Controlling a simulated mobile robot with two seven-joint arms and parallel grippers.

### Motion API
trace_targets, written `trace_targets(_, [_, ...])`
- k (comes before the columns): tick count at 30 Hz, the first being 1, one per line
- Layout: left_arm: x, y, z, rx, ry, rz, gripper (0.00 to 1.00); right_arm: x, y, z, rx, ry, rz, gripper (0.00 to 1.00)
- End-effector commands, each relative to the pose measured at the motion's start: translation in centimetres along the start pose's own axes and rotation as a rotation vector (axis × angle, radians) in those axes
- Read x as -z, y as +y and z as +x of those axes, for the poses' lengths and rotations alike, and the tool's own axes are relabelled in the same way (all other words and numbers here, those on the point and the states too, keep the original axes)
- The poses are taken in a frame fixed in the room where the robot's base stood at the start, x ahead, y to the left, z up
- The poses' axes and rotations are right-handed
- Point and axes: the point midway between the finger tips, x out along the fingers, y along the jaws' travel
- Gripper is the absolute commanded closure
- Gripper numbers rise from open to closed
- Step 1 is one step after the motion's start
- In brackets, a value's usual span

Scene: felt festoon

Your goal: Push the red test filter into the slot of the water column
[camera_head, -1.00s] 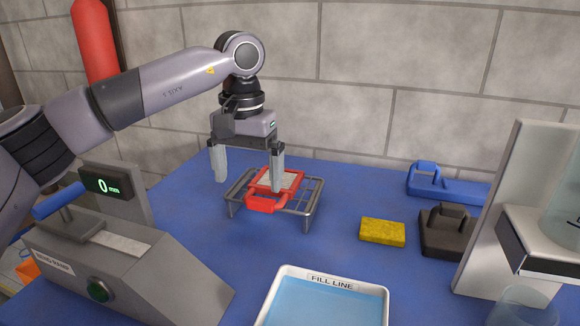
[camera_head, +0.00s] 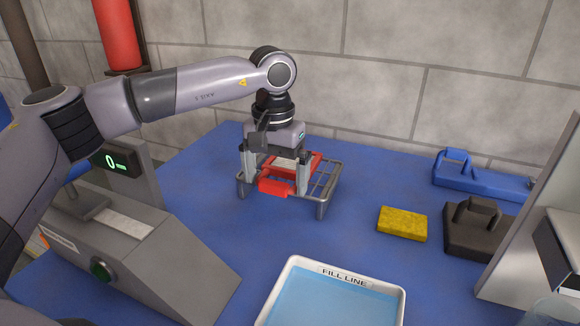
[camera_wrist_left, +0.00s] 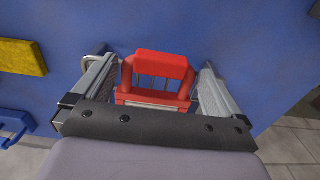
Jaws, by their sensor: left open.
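The red test filter (camera_head: 275,187) lies on a grey wire rack (camera_head: 322,196), its red handle toward the front. My left gripper (camera_head: 275,175) is open above the rack, with one finger on each side of the filter. In the left wrist view the red handle (camera_wrist_left: 160,65) sits between the two spread fingers, with a gap visible on either side. The water column (camera_head: 525,255) stands at the right edge and is cut off by the frame; its slot cannot be made out clearly. My right gripper is not in view.
A white tray (camera_head: 290,272) of blue water marked FILL LINE stands at the front. A yellow sponge (camera_head: 402,223), a dark block with a handle (camera_head: 474,230) and a blue handled tool (camera_head: 485,182) lie to the right. A grey device (camera_head: 160,255) with a display stands left.

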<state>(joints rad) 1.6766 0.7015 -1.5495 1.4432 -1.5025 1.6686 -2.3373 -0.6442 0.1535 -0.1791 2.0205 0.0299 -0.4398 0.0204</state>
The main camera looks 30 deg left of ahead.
Motion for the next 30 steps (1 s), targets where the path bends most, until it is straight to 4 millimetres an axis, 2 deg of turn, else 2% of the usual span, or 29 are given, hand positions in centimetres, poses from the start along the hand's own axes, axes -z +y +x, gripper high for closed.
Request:
trace_targets(4, [0.0,0.0,0.0,0.000,0.000,0.000,0.00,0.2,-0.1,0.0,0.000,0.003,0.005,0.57])
trace_targets(8, [0.0,0.0,0.0,0.000,0.000,0.000,0.42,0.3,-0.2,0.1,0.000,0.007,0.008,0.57])
trace_targets(16, [0.0,0.0,-0.2,0.000,0.001,-0.001,0.43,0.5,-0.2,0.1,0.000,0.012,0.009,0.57])
trace_targets(19, [0.1,0.0,-1.0,-0.001,0.002,-0.001,0.43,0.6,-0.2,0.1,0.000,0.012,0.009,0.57])
trace_targets(30, [0.1,0.1,-8.0,-0.002,0.003,0.001,0.43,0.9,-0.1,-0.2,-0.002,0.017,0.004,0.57])
